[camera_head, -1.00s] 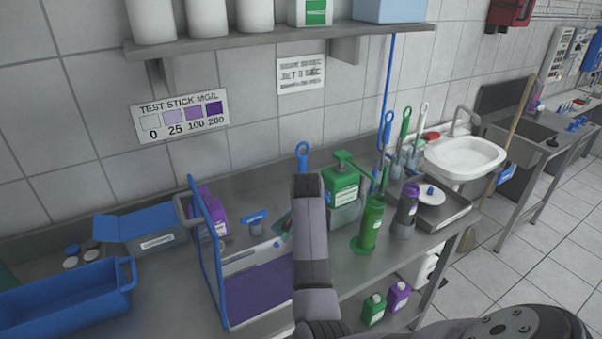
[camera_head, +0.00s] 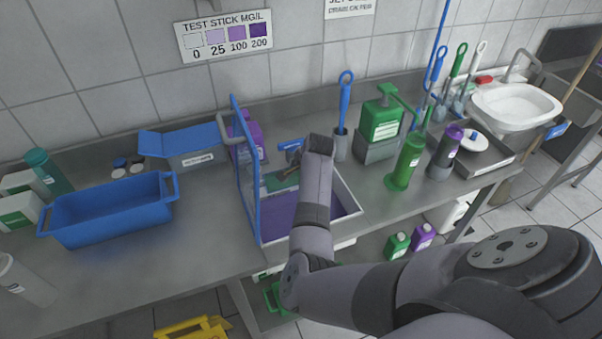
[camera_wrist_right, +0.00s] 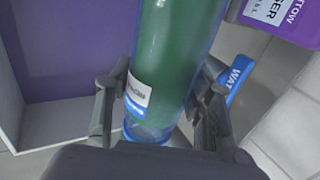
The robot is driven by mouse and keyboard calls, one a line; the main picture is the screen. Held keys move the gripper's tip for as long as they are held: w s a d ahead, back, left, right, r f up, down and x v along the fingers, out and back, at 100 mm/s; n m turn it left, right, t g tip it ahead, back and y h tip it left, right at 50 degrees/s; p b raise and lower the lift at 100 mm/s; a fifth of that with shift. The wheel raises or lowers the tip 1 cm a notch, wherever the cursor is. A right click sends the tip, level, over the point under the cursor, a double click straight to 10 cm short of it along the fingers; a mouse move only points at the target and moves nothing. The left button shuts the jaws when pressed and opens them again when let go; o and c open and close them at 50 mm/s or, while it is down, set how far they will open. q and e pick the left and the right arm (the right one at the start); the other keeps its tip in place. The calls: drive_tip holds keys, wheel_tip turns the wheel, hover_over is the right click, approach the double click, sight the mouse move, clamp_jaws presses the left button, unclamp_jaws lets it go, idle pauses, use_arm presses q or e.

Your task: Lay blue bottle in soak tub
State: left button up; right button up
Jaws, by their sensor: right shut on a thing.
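My right gripper (camera_wrist_right: 162,105) is shut on a bottle (camera_wrist_right: 172,50) with a clear blue outer wall, green inside and a white-and-blue label. In the head view my wrist partly hides the bottle (camera_head: 281,180), which is above the back part of the white-walled tub (camera_head: 345,187) with a purple interior. I take this tub as the soak tub; its purple inside also shows at left in the wrist view (camera_wrist_right: 75,45). I cannot tell whether the bottle touches the tub. My left gripper is not in view.
A blue bin (camera_head: 110,212) sits at left. A green bottle (camera_head: 407,160) and green pump container (camera_head: 380,118) stand at right. Bare counter (camera_head: 205,235) lies left of the tub.

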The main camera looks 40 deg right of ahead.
wheel_tip(320, 180, down, 2)
drive_tip(key=shift+f+b, duration=0.25)
drive_tip(key=shift+b, duration=0.65)
drive_tip(key=shift+f+b, duration=4.25)
drive_tip(key=shift+f, duration=3.35)
drive_tip(key=shift+f, duration=0.55)
drive_tip(key=o, duration=1.2)
drive_tip(key=shift+o, duration=0.6)
